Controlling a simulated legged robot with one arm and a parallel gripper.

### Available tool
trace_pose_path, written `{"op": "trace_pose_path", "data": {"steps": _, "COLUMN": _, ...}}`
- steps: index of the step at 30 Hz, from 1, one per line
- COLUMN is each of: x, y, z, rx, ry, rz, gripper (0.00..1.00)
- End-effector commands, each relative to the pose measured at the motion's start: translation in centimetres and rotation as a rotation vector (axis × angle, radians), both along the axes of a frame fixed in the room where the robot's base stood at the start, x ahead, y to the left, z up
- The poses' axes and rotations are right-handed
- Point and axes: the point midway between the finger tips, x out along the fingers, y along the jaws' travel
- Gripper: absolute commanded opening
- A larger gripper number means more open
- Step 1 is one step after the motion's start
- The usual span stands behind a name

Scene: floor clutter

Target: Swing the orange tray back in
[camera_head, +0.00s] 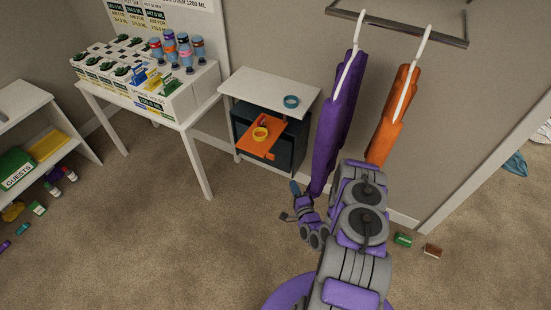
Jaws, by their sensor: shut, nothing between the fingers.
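The orange tray (256,149) sticks out from the front of a dark blue cabinet (289,150) under a white top. My arm comes up from the bottom right. The tray's inner end is hidden inside the cabinet.
A teal ring (291,101) lies on the white cabinet top (262,85). A white table (150,105) with bottles and boxes stands left. Purple (338,115) and orange (391,120) garments hang at right. A green box (403,239) lies on the floor. Carpet before the cabinet is clear.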

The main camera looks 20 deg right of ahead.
Motion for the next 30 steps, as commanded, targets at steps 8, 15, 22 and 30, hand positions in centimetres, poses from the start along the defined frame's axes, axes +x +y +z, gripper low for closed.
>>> {"op": "trace_pose_path", "data": {"steps": 8, "x": 2.3, "y": 0.1, "z": -0.1, "rx": -0.001, "ry": -0.005, "rz": 0.002, "gripper": 0.0}}
{"op": "trace_pose_path", "data": {"steps": 15, "x": 6.8, "y": -0.5, "z": 0.0, "rx": -0.006, "ry": -0.007, "rz": 0.002, "gripper": 0.0}}
{"op": "trace_pose_path", "data": {"steps": 22, "x": 10.8, "y": -0.6, "z": -0.1, "rx": 0.001, "ry": -0.005, "rz": 0.002, "gripper": 0.0}}
{"op": "trace_pose_path", "data": {"steps": 30, "x": 12.7, "y": 1.0, "z": -0.1, "rx": 0.002, "ry": -0.004, "rz": 0.0, "gripper": 0.0}}
